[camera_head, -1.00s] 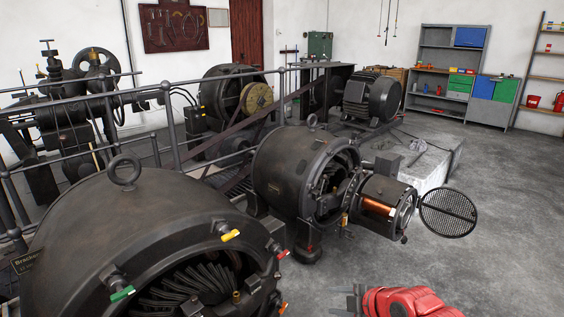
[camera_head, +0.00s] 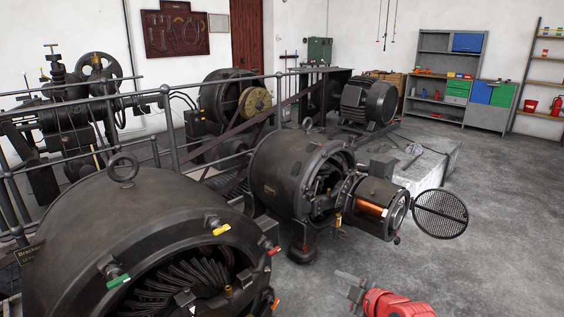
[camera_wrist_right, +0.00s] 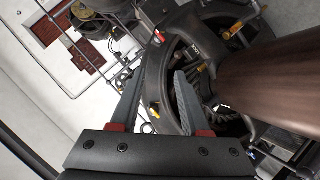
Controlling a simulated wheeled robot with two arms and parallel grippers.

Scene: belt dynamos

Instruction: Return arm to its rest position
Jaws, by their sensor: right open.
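My right gripper (camera_head: 348,286) is at the bottom of the head view, on my red arm (camera_head: 395,303). It is open and empty, over the grey floor in the picture, and apart from the machines. In the right wrist view its two grey fingers (camera_wrist_right: 160,78) stand apart with nothing between them. Beyond them that view shows a dark round machine housing (camera_wrist_right: 215,30), tilted in the picture. My left gripper is not in view.
A large dynamo (camera_head: 130,215) fills the lower left. A second dynamo (camera_head: 285,180) stands behind it, with an open round mesh cover (camera_head: 440,214) sticking out right. Railings (camera_head: 170,130) run along the left. The floor at the right (camera_head: 510,220) is clear.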

